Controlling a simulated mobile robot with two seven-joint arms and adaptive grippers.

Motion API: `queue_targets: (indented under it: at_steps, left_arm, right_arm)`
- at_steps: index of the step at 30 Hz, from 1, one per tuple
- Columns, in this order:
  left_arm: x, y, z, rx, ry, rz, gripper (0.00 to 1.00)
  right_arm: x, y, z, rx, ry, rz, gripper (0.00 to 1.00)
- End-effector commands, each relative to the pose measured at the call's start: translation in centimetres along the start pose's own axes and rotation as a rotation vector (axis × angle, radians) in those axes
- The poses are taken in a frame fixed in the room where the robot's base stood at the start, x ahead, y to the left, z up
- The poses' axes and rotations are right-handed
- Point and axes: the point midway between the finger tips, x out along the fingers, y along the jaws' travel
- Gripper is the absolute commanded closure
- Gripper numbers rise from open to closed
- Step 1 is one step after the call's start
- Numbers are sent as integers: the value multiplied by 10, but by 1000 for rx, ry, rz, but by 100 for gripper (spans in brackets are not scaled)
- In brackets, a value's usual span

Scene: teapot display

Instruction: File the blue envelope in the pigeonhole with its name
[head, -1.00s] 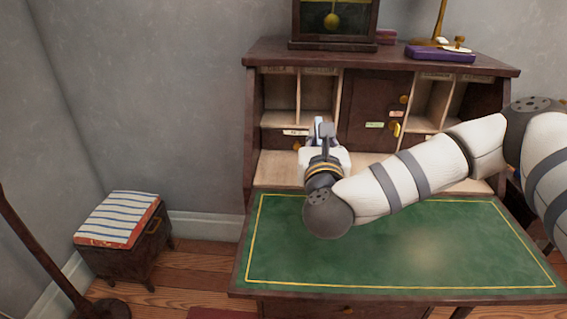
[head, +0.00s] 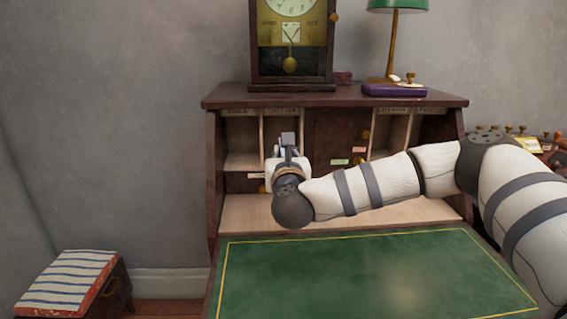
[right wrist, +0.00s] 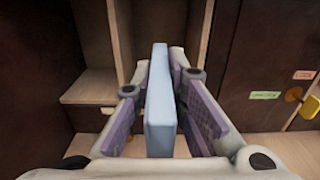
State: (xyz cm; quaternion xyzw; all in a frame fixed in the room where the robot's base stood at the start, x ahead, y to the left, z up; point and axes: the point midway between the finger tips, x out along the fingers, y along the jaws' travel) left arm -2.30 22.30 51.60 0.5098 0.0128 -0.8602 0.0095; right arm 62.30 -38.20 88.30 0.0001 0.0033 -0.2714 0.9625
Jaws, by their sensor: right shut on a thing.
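The blue envelope (right wrist: 160,105) stands upright on edge between the pads of my right gripper (right wrist: 170,75) in the right wrist view. My right gripper (head: 288,148) is shut on it, in front of the left pigeonholes of the desk. The envelope's far end points at the second pigeonhole from the left (head: 285,125), right of a pale divider; I cannot tell whether it is inside. Pale name labels run along the top of the left (head: 240,112) and right (head: 394,111) pigeonholes, too small to read surely. My left gripper is not in view.
A dark cabinet door (head: 335,135) with a brass knob stands between the pigeonhole pairs. Small coloured labels are below. The green desk top (head: 350,270) is bare where visible. A clock (head: 291,45), lamp (head: 395,40) and purple case (head: 394,90) stand above.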

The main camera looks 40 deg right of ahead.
Motion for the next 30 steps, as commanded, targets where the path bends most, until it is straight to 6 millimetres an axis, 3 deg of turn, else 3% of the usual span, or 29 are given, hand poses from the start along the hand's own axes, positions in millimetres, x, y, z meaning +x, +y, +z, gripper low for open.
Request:
queue_targets:
  at_steps: [15, 29, 30]
  left_arm:
    - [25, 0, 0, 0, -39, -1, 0]
    - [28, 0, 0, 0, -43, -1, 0]
    - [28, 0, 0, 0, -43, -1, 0]
  right_arm:
    - [51, 0, -3, 0, 1, 0, 100]
    - [61, 0, 1, 1, 0, 0, 100]
    - [61, 0, 1, 1, 0, 0, 85]
